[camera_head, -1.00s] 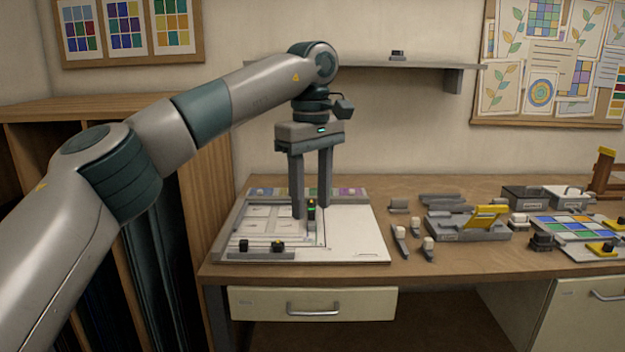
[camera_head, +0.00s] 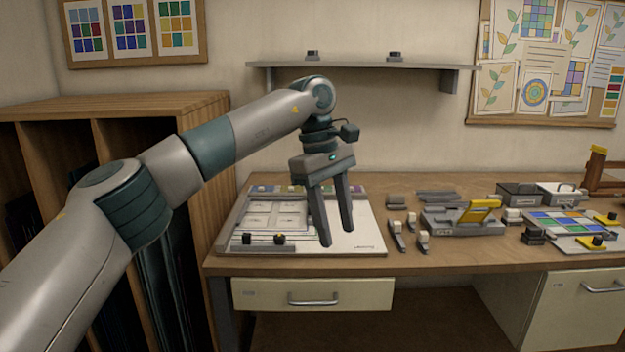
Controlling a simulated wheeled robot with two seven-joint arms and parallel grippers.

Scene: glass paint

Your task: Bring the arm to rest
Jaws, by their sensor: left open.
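My left arm comes in from the left, and its gripper (camera_head: 337,240) hangs in front of the white board (camera_head: 368,243) on the workbench. The two fingers are apart with nothing between them. The gripper is tilted, its fingertips toward the front right part of the board. From this view I cannot tell how high the fingertips are above the board. The fingers hide part of the board's frame. My right gripper does not show.
A wall shelf (camera_head: 365,66) is behind my arm. A wooden rack (camera_head: 120,107) stands at the left.

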